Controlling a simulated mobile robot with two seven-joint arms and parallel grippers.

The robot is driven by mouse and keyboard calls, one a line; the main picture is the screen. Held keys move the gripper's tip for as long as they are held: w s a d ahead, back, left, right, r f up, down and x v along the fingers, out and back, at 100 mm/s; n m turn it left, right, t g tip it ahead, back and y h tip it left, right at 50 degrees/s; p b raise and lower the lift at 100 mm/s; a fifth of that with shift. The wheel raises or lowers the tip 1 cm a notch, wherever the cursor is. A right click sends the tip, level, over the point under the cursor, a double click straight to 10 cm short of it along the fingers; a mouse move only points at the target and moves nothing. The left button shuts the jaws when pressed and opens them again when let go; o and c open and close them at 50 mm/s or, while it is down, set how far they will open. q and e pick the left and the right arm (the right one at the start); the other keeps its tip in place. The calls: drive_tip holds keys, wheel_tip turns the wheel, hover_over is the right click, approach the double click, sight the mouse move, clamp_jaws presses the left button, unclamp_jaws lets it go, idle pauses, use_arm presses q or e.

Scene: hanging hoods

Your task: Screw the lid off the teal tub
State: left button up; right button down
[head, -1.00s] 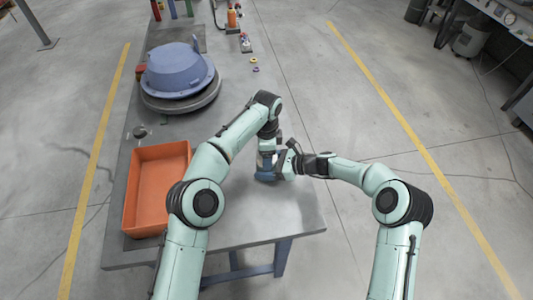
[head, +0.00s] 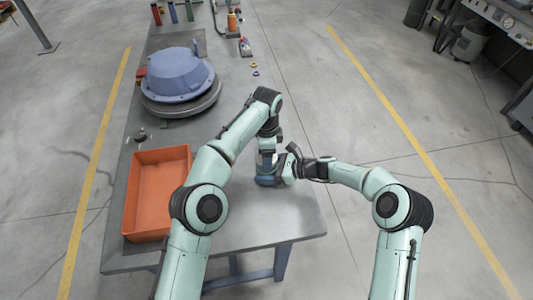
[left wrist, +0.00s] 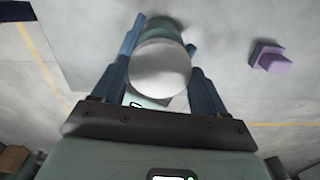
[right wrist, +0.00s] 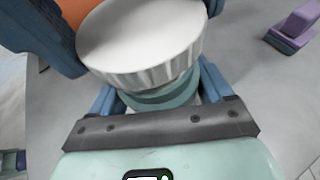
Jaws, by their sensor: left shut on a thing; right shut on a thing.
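The teal tub shows in the right wrist view (right wrist: 170,94) under its round white lid (right wrist: 140,38), which has a ribbed rim. The lid is over the tub's top; I cannot tell if there is a gap. My left gripper (head: 267,160) points down from above, its blue fingers on both sides of the lid (left wrist: 160,68) in the left wrist view. Teal (left wrist: 168,28) shows beyond the lid there. My right gripper (head: 279,170) comes from the right, shut on the tub's body below the lid. In the head view the grippers mostly hide tub and lid.
An orange crate (head: 130,205) stands on the grey table (head: 250,220) to the left. A blue-grey domed housing (head: 178,72) on a round base is farther back. Small rings (head: 253,66) and bottles (head: 232,20) lie beyond. The table's front right is clear.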

use_arm(q)
drive_tip(key=shift+r, duration=1.8)
use_arm(e)
unclamp_jaws()
